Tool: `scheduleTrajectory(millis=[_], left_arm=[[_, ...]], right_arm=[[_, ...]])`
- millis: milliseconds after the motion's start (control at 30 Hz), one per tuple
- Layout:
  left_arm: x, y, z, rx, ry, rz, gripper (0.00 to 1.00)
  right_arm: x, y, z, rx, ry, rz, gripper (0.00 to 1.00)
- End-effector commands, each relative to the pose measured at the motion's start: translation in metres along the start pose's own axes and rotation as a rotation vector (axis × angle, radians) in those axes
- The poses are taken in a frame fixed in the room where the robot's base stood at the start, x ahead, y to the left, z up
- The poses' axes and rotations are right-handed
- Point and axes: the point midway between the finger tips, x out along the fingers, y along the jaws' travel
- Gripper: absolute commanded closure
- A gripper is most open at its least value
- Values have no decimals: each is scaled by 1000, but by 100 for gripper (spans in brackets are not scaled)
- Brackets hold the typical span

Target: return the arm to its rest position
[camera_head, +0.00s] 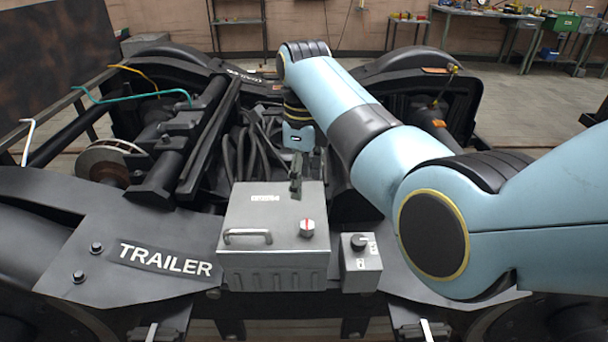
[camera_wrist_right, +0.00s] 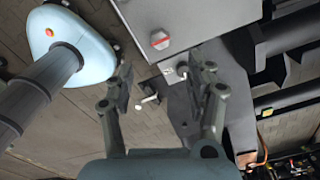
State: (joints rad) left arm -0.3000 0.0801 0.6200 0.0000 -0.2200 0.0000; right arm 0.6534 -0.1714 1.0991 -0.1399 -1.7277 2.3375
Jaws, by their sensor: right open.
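My right arm, pale blue with dark joints, reaches in from the right in the head view. Its gripper (camera_head: 296,178) points down in front of the back edge of a grey metal box, as seen from the head. In the right wrist view the two fingers (camera_wrist_right: 163,82) stand wide apart with nothing held between them. The grey box (camera_head: 262,222) has a handle on its left and a red-marked knob (camera_head: 307,228); the knob also shows at the top of the wrist view (camera_wrist_right: 160,40). My left gripper is not in view.
A small grey switch box (camera_head: 361,262) sits right of the large box. The black bogie frame (camera_head: 120,235), marked TRAILER, spreads around them.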

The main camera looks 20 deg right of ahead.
Motion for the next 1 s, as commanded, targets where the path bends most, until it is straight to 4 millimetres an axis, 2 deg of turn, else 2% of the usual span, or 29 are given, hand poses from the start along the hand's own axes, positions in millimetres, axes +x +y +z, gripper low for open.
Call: scheduleTrajectory(millis=[367,467,567,667,833,967,1000], left_arm=[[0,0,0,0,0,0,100],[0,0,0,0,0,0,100],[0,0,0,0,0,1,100],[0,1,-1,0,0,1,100],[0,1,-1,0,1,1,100],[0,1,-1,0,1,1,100],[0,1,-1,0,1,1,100]], right_arm=[[-5,0,0,0,1,0,45],[4,6,-5,0,12,14,45],[34,22,-27,6,55,53,45],[84,52,-68,13,136,124,45],[181,117,-155,-38,249,237,45],[249,169,-225,-205,269,299,45],[268,186,-247,-271,268,316,45]])
